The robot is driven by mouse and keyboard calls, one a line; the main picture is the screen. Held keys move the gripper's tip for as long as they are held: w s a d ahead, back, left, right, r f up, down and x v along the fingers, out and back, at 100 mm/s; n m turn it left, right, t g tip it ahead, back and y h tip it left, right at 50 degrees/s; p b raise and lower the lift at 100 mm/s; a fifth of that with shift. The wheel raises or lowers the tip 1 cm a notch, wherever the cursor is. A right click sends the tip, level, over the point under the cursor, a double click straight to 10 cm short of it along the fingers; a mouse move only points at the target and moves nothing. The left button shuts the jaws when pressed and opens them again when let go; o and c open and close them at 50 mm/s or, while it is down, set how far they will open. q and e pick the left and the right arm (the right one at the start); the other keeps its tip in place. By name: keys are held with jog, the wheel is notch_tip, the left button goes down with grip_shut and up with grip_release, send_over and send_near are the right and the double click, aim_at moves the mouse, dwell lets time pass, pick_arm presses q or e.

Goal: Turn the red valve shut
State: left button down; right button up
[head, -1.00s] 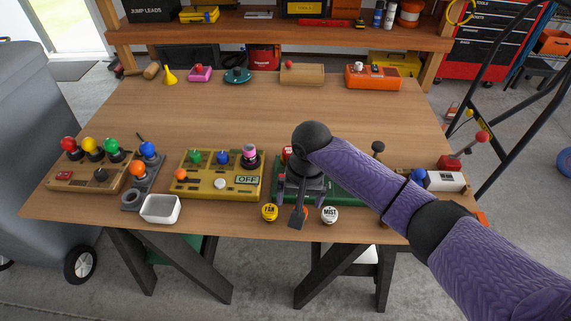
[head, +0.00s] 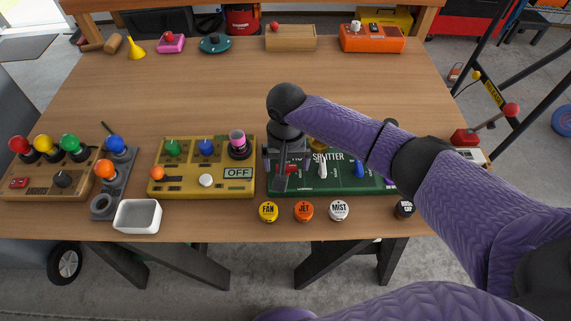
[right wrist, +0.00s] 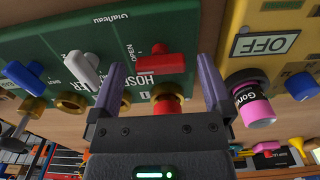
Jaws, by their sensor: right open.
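The green hose splitter panel (head: 345,183) lies on the bench with red, white and blue valves. The red valve (right wrist: 160,62) has a T-shaped handle beside the word OPEN in the right wrist view. In the head view the red valve (head: 293,169) is mostly hidden by my right gripper. My right gripper (right wrist: 160,84) is open and empty, its purple fingers spread to either side of the red valve and pointing toward it. Contact cannot be told. In the head view my right gripper (head: 284,178) is over the panel's left end. My left gripper is not in view.
The white valve (head: 323,167) and blue valve (head: 359,168) stand right of the red one. A yellow panel (head: 205,188) with a pink-topped knob (head: 237,139) is close on the left. FAN (head: 268,212), JET (head: 304,211) and MIST (head: 339,210) caps lie in front.

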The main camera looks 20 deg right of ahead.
jog(key=shift+f, duration=0.1)
jog(key=c, duration=1.2)
jog(key=shift+c, duration=0.2)
jog(key=n+p, duration=0.3)
jog(key=shift+r, duration=0.2)
jog(key=n+p, duration=0.1)
jog(key=n, duration=0.3)
jog(key=shift+f+p, duration=0.1)
jog(key=shift+p, duration=0.25)
jog(key=n+p, duration=0.1)
jog(key=n, duration=0.9)
jog(key=shift+f+n, duration=0.1)
jog(key=shift+n, duration=0.3)
